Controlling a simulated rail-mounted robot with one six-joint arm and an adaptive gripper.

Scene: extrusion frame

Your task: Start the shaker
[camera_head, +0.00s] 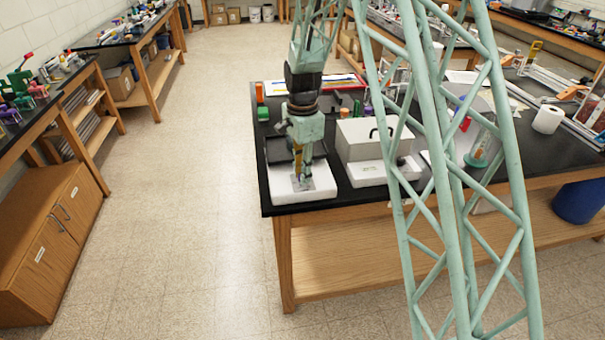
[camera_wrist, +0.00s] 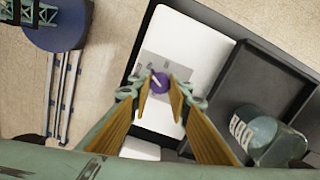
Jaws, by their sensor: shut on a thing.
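The shaker has a white body, seen at the table's front left corner in the head view (camera_head: 290,193) and in the wrist view (camera_wrist: 205,45). A dark rimmed tray (camera_wrist: 222,98) sits on it, with a clear glass vessel with white markings (camera_wrist: 275,138) in it. A purple knob with a pale pointer line (camera_wrist: 158,84) is on a grey panel (camera_wrist: 172,66) on the white body. My gripper (camera_head: 304,180) points down at this panel. In the wrist view its two yellowish fingers (camera_wrist: 161,88) are closed on the knob from both sides. The knob is hidden in the head view.
A pale box-shaped device (camera_head: 370,142) stands close to the right of the shaker on the black tabletop (camera_head: 330,196). A clear cylinder (camera_head: 484,145) and a white roll (camera_head: 548,119) stand farther right. The floor (camera_head: 190,220) left of the table is clear.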

